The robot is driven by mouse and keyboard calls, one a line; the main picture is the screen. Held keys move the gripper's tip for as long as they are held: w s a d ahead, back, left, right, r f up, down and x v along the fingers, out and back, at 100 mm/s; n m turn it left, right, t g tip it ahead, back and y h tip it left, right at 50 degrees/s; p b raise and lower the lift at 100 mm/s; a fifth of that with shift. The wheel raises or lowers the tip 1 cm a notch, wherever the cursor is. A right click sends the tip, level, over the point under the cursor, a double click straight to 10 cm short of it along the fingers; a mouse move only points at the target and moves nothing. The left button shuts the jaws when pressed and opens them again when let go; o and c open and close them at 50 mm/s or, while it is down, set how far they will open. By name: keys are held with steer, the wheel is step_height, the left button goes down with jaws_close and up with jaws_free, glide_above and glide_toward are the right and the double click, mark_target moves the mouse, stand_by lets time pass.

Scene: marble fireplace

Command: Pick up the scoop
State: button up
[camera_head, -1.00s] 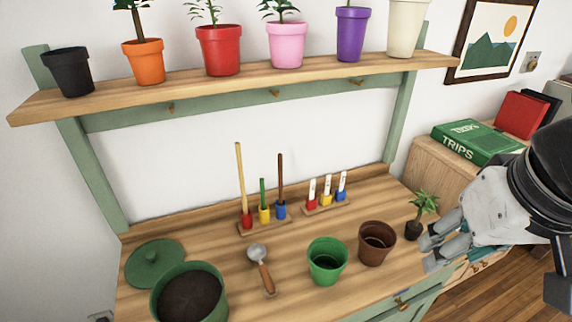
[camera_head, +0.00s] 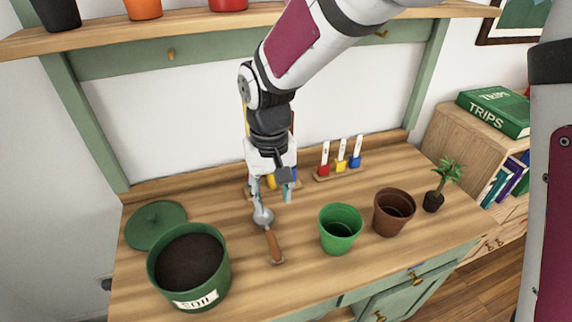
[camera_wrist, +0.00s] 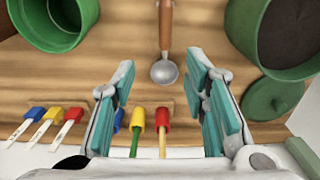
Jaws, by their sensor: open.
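The scoop has a round metal bowl and a wooden handle. The scoop (camera_head: 273,243) lies on the wooden bench top, its bowl toward the back and its handle toward the front. In the wrist view the scoop (camera_wrist: 165,70) shows at the top centre, bowl nearest my gripper. My gripper (camera_head: 272,192) is above the bench by the scoop's bowl, pointing down. In the wrist view my gripper's teal-padded fingers (camera_wrist: 163,108) are spread wide with nothing between them. They appear apart from the scoop.
A soil pot (camera_head: 190,299) stands left of the scoop, with a green lid (camera_head: 156,225) behind it. A green pot (camera_head: 340,230) and brown pot (camera_head: 394,212) stand to the right. Coloured tools in a rack (camera_wrist: 137,120) are close to my fingers. A shelf (camera_head: 95,32) overhangs the back.

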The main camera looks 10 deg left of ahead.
steer(key=f, duration=0.1)
glide_above(272, 238)
steer(key=f, duration=0.8)
steer(key=shift+w+a+f+b, duration=0.1)
steer(key=shift+w+a+b, duration=0.05)
steer(key=shift+w+b, duration=0.25)
steer(key=shift+s+f, duration=0.25)
steer(key=shift+f, duration=1.1)
steer(key=shift+s+f, duration=0.2)
steer(key=shift+f, duration=1.15)
jaws_close()
